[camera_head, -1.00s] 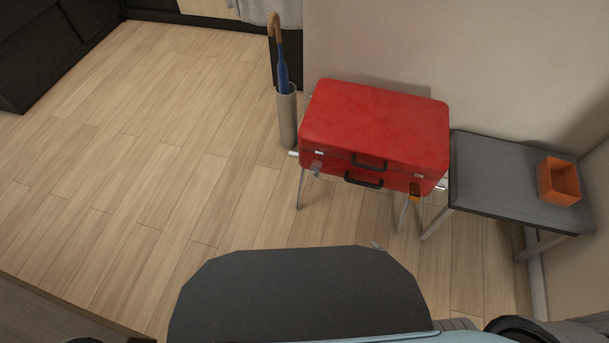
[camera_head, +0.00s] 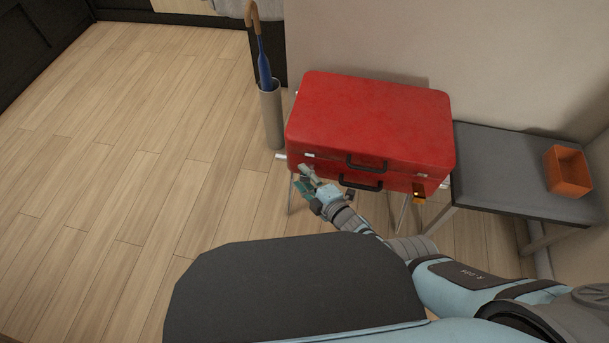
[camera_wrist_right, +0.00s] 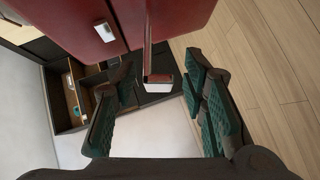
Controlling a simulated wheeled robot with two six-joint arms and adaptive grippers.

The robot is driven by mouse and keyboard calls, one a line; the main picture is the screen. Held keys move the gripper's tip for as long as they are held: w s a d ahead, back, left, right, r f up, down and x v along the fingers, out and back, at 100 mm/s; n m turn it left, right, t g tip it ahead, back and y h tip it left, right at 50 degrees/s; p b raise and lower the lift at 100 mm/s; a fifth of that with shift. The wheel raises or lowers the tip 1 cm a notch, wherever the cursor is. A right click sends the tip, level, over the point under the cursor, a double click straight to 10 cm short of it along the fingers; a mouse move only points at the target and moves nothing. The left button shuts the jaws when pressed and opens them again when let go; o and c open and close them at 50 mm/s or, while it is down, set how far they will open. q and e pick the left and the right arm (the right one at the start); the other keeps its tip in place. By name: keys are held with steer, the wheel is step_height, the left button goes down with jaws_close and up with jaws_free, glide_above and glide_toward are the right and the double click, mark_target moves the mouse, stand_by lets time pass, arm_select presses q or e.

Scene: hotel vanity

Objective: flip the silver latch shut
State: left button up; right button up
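The red suitcase (camera_head: 372,115) rests with its lid down on a metal-legged stand. The silver latch (camera_head: 307,171) is at the left of its front, below a small silver catch plate (camera_head: 310,155) on the lid; the plate also shows in the right wrist view (camera_wrist_right: 104,32). My right gripper (camera_head: 303,183) is at the latch, partly hiding it. In the right wrist view my right gripper (camera_wrist_right: 160,70) is open, with the silver end of the latch (camera_wrist_right: 158,78) between its fingers, apart from both. My left gripper is out of view.
A brass latch (camera_head: 419,190) hangs at the suitcase's right front, and black handles (camera_head: 366,163) are in the middle. A grey bench (camera_head: 500,185) with an orange box (camera_head: 568,171) stands right. An umbrella stand (camera_head: 272,118) is close left. Floor at left is clear.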

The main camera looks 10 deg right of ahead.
steer(key=shift+r, duration=0.15)
jaws_close()
